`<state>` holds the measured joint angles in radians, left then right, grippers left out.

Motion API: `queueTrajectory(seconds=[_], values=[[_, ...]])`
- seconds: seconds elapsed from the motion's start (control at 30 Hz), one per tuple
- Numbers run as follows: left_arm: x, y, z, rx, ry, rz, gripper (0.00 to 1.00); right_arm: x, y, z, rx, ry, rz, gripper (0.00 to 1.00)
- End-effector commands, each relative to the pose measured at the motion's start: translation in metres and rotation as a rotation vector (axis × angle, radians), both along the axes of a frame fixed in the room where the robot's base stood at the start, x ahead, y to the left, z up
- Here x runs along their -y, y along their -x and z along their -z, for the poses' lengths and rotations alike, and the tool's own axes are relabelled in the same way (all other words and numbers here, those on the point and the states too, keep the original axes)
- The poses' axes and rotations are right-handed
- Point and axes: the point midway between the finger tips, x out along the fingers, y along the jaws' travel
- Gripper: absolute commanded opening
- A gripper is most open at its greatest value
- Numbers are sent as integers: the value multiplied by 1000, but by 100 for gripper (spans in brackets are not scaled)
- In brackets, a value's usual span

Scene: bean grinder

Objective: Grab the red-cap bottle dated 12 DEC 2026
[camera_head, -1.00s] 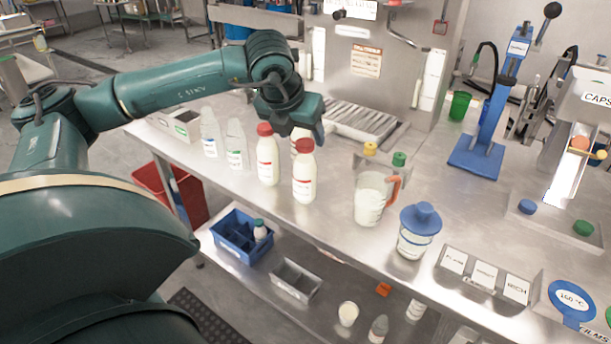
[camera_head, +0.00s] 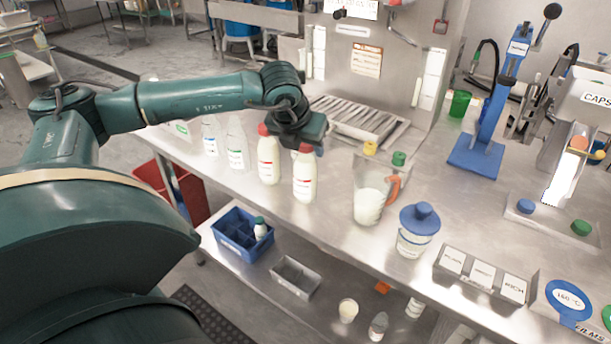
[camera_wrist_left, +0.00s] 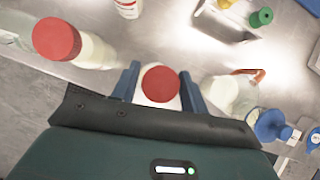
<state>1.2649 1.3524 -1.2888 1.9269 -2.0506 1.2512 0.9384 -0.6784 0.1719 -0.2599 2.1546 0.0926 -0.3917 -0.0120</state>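Two white bottles with red-printed labels stand upright near the front edge of the metal table, a left one (camera_head: 268,162) and a right one (camera_head: 304,178). Their dates are too small to read. My right gripper is not in view.
Clear bottles (camera_head: 236,145) stand left of the red-cap pair. A pitcher of white liquid (camera_head: 369,200) and a blue-lidded jar (camera_head: 416,238) stand to the right. A blue crate (camera_head: 240,240) sits on the lower shelf. A slatted tray (camera_head: 355,118) lies behind.

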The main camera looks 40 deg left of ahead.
Motion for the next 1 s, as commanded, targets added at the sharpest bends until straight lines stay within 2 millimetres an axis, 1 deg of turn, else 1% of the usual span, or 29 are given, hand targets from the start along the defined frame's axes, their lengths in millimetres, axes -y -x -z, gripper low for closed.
queueTrajectory(seconds=[0.03, 0.07, 0.5, 0.53, 0.87, 0.97, 1.0], values=[[0, 0, 0, 0, 0, 0, 40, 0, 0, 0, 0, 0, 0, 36], [0, 0, 0, 0, 0, 0, 37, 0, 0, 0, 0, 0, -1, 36], [0, 0, 0, 0, -1, 0, 1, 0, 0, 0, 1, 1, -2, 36], [0, 0, 0, 0, -1, 0, 0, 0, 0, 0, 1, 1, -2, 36], [0, 0, -2, 2, -1, 0, 0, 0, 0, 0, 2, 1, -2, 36], [0, -1, -8, 3, -1, -1, 0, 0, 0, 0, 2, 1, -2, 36], [0, -1, -13, 5, -1, -2, 0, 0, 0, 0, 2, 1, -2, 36]])
